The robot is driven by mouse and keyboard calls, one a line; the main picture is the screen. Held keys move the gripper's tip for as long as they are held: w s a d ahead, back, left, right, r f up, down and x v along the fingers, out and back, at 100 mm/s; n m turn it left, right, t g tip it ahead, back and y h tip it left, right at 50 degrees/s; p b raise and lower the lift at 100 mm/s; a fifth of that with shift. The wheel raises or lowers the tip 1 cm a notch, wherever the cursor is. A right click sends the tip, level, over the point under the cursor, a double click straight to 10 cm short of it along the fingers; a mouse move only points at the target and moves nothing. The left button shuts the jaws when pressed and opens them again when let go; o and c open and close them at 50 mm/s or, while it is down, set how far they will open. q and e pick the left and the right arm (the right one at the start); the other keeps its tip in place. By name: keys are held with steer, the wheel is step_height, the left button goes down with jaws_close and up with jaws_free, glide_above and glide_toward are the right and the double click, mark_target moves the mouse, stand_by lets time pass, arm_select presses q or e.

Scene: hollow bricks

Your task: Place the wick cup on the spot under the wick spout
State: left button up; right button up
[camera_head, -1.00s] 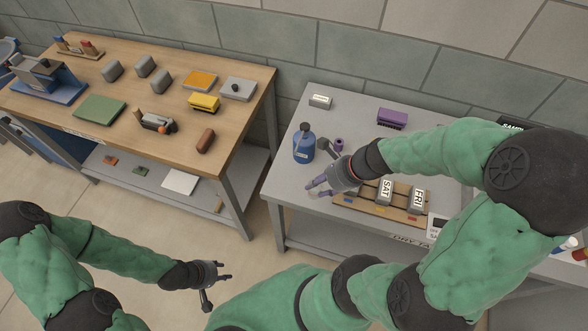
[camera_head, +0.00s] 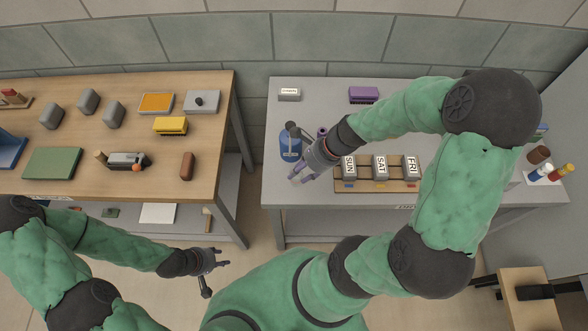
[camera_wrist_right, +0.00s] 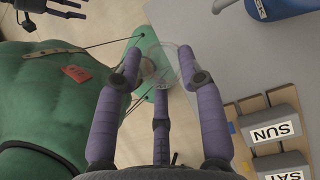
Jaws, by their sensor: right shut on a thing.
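My right gripper (camera_head: 300,177) is shut on a clear, see-through cup (camera_wrist_right: 160,62), held between its purple fingers off the grey table's front-left edge. The cup shows only faintly in the head view. Just behind the gripper stands a blue container (camera_head: 289,148) with a dark top, partly hidden by the gripper; a label and a grey spout-like part (camera_wrist_right: 222,5) show beside it in the right wrist view. My left gripper (camera_head: 222,257) is open and empty, low over the floor gap.
Grey bricks marked SUN, SAT (camera_head: 380,168) and FRI stand on a wooden rack right of my right gripper. A white labelled block (camera_head: 289,94) and a purple block (camera_head: 363,95) lie behind. The wooden table (camera_head: 215,125) at left holds several items.

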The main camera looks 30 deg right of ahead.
steer(key=shift+w+d+f+b, duration=0.3)
steer(key=shift+w+f+b, duration=0.3)
steer(key=shift+w+f, duration=0.75)
steer(key=shift+w+d+f+b, duration=0.25)
steer(key=shift+w+f+b, duration=0.45)
steer(key=shift+f, duration=1.15)
steer(key=shift+w+d+f+b, duration=0.3)
steer(key=shift+w+f+b, duration=0.2)
steer(key=shift+w+f, duration=0.85)
steer(key=shift+s+f, duration=0.25)
steer(key=shift+f, duration=0.05)
steer(key=shift+f, duration=0.15)
steer(key=o, duration=1)
steer(key=shift+c, duration=0.2)
steer(key=shift+d+r, duration=0.1)
steer(key=shift+r, duration=0.35)
steer(key=p+v, duration=0.3)
steer(key=v, duration=0.8)
steer(key=shift+r, duration=0.15)
